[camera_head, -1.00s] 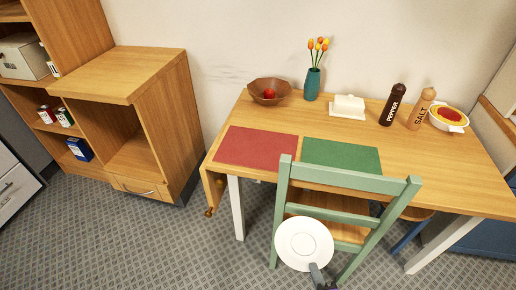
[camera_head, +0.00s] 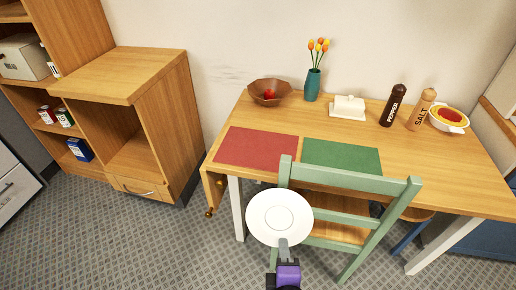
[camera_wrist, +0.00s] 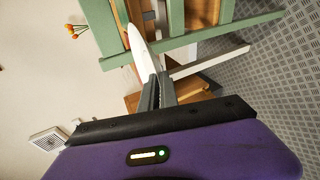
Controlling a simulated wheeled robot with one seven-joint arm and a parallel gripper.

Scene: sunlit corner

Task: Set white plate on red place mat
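The white plate (camera_head: 280,217) is held by its near rim in my gripper (camera_head: 283,247), in front of the table and below its top in the head view. The fingers are shut on the rim. In the wrist view the plate (camera_wrist: 140,48) shows nearly edge-on, beyond the gripper fingers (camera_wrist: 158,90). The red place mat (camera_head: 257,147) lies flat and empty at the left front of the table. In the head view the plate is apart from the mat, nearer to me.
A green chair (camera_head: 350,176) stands at the table front, just right of the plate. A green mat (camera_head: 341,156) lies beside the red one. A brown bowl (camera_head: 269,92), vase (camera_head: 312,84), butter dish (camera_head: 347,106), pepper mill (camera_head: 393,105) and salt mill (camera_head: 421,109) stand behind.

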